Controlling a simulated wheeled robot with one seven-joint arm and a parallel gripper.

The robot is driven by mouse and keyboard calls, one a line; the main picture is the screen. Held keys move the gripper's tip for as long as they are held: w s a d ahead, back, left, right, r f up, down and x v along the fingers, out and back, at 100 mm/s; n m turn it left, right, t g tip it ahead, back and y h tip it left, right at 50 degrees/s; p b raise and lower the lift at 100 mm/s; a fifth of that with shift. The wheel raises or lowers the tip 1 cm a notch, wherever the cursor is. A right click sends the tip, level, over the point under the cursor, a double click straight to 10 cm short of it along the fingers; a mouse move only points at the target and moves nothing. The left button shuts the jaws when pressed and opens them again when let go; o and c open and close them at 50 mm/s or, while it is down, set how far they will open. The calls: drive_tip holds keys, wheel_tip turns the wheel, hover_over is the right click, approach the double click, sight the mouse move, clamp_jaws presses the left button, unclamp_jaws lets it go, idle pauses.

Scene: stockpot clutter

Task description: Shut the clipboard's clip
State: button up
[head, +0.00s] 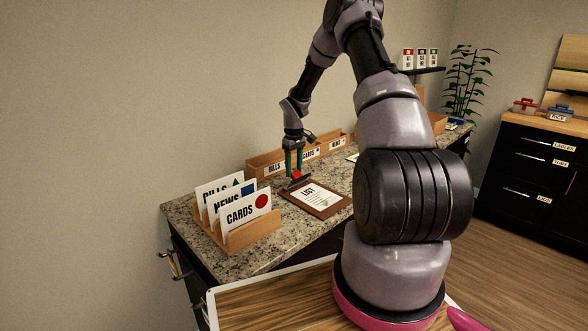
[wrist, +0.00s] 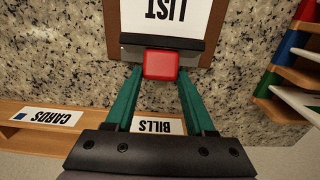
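The clipboard (head: 328,210) is a brown board with a white LIST sheet (head: 316,196) on the granite counter. Its clip is a dark bar (wrist: 190,43) with a red tab (wrist: 160,65), at the end nearest the wall organizer. My gripper (head: 295,172) points down at the clip end in the head view. In the wrist view its two teal fingers (wrist: 160,76) are apart, with the red tab between or just beyond their tips. A small gap shows on each side of the tab. I cannot tell how far the clip is raised.
A wooden sorter (head: 252,238) with BILLS, NEWS and CARDS dividers stands at the counter's left front. A long labelled wooden organizer (head: 265,166) runs along the wall behind the clipboard. Bare granite (head: 290,235) lies between the sorter and the clipboard.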

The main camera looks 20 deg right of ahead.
sight(302, 178)
clamp_jaws()
drive_tip(key=shift+s+d, duration=0.1)
drive_tip(key=shift+s, duration=0.05)
drive_tip(key=s+t, duration=0.1)
drive_tip(key=t, duration=0.1)
drive_tip(key=s+d+t+y, duration=0.1)
drive_tip(key=shift+s+r+t+y, duration=0.1)
drive_tip(key=shift+t+y, duration=0.2)
drive_tip(key=shift+t, duration=0.1)
drive_tip(key=t, duration=0.1)
drive_tip(key=s+t+y, duration=0.1)
drive_tip(key=t, duration=0.1)
drive_tip(key=shift+s+d+f, duration=0.3)
drive_tip(key=shift+s+f, duration=0.05)
drive_tip(key=shift+s+d+f+t+y, duration=0.1)
drive_tip(key=shift+s+f+t+y, duration=0.15)
drive_tip(key=shift+t, duration=0.5)
drive_tip(key=shift+s+d+f+t+y, duration=0.1)
drive_tip(key=shift+s+t+y, duration=0.25)
drive_tip(key=shift+t, duration=0.35)
drive_tip(key=shift+s+d+f+t+y, duration=0.1)
drive_tip(key=shift+s+f+t+y, duration=0.15)
drive_tip(key=shift+t, duration=0.5)
drive_tip(key=o, duration=1)
unclamp_jaws()
